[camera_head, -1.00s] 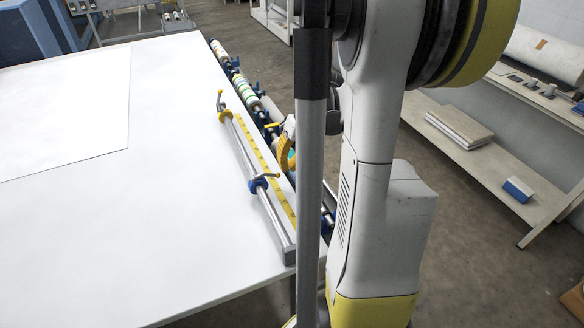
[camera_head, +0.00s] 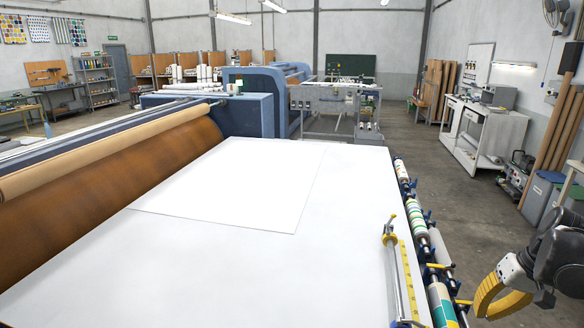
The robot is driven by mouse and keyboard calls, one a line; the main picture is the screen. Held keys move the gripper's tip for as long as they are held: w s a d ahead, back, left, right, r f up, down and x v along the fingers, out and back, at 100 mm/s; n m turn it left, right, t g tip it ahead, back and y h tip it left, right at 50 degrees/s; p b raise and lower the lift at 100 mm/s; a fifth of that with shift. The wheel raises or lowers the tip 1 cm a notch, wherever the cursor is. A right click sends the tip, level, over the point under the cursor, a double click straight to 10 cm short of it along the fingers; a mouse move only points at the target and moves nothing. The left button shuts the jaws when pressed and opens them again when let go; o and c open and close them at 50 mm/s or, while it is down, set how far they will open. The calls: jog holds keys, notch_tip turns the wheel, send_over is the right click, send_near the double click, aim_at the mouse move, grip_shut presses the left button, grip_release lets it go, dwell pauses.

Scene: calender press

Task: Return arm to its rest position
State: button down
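My gripper (camera_head: 490,298), with curved yellow fingers, shows at the lower right of the head view. It is just to the right of the rollers along the table edge, over the floor side. The fingers overlap from this angle, so I cannot tell whether they are open or shut. I see nothing held in it. The dark and white wrist part of my arm is at the right edge; most of the arm is out of view.
A wide white table (camera_head: 350,180) carries a white sheet (camera_head: 235,185). Patterned rollers (camera_head: 418,216) and a metal bar with yellow handle (camera_head: 393,240) line its right edge. A brown press roller (camera_head: 110,165) is at left.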

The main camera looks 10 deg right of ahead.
jog(key=a+n+t+h+b, duration=0.2)
jog(key=a+n+t+b, duration=0.2)
jog(key=a, duration=2.9)
jog(key=shift+s+a+f+n+b, duration=0.15)
jog(key=shift+s+f+n+b, duration=0.2)
jog(key=shift+n+b, duration=0.4)
